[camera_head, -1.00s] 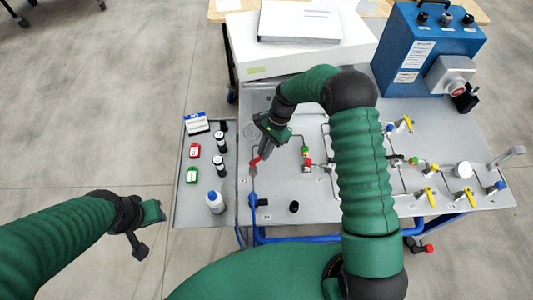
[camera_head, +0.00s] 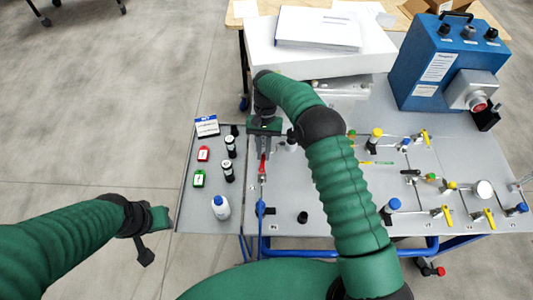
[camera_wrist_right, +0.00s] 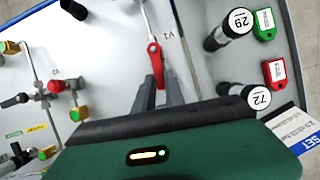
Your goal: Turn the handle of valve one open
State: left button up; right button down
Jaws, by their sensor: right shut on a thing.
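Valve one's red handle (camera_head: 263,168) is near the left edge of the grey panel (camera_head: 285,215), by the V1 mark. It points nearly straight away from me, roughly in line with its metal tube. My right gripper (camera_head: 263,151) reaches down from above and is shut on the handle's end. In the right wrist view the red handle (camera_wrist_right: 154,58) runs in between the two dark fingers of the gripper (camera_wrist_right: 157,88); the fingers hide its tip. My left gripper (camera_head: 150,234) hangs over the floor left of the panel, away from the valve; its jaw opening is unclear.
A side tray (camera_head: 188,222) left of the valve holds black vials (camera_head: 228,171), red and green tags (camera_head: 199,179) and a white bottle (camera_head: 220,207). Yellow-handled valves (camera_head: 447,213) stand at right. A blue box (camera_head: 437,65) and white box (camera_head: 300,60) stand behind.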

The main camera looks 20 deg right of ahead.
pick_arm(q)
jog(key=shift+f, duration=0.2)
pick_arm(e)
jog(key=shift+w+a+r+n, duration=0.15)
jog(key=shift+w+a+n, duration=0.1)
jog(key=shift+n, duration=0.25)
jog(key=c, duration=1.4)
grip_release()
jog(key=shift+s, duration=0.1)
